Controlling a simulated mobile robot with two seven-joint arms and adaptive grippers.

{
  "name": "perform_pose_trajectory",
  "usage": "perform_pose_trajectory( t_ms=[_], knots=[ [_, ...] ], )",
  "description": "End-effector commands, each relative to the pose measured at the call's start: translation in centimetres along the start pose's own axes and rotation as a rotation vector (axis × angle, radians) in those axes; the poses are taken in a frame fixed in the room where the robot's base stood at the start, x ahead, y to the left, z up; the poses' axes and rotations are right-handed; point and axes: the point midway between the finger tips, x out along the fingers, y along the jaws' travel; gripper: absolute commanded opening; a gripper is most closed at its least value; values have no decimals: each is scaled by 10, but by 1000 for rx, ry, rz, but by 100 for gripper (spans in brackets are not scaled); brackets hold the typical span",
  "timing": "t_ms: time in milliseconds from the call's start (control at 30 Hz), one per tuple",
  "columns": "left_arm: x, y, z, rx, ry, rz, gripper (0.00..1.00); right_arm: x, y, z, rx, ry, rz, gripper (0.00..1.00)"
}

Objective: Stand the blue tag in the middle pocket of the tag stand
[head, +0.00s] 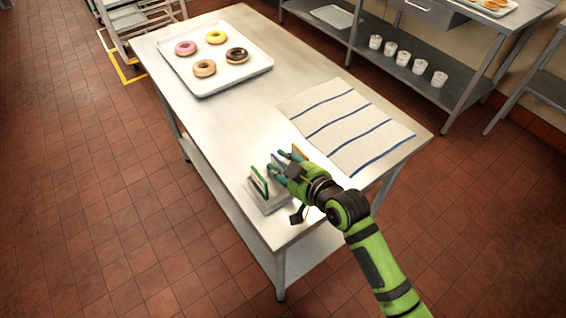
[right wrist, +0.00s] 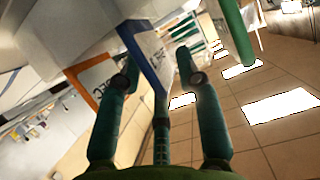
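The grey tag stand (head: 268,203) sits near the table's front corner in the head view. A green tag (head: 259,181) stands in its left side, and an orange tag (head: 298,152) is at the other side. In the right wrist view the orange tag (right wrist: 90,92) is left of the blue tag (right wrist: 143,58). The blue tag stands between the orange and green ones, at the stand's middle; its seating is hidden. My right gripper (head: 281,168) is at the blue tag. Its fingers (right wrist: 157,65) straddle the tag, with a gap showing on the right side. My left gripper is not in view.
A striped towel (head: 345,125) lies right of the stand. A white tray (head: 262,66) with several donuts is at the table's far end. The metal table (head: 215,125) is clear between tray and stand. A shelf with several white cups (head: 403,58) stands behind.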

Motion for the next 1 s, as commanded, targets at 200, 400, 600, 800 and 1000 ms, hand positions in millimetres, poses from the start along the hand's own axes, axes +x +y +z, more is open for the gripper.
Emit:
perform_pose_trajectory(
  t_ms=[200,400,600,800,1000],
  knots=[
    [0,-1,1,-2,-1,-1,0,0,0,0,0,0,0,36],
    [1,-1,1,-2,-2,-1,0,-11,0,-2,-1,1,1,36],
    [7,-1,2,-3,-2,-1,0,-48,0,-1,-3,1,1,36],
    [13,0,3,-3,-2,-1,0,-88,0,-1,-2,0,1,36],
    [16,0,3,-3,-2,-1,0,-114,0,-2,-1,0,1,36]
  ],
)
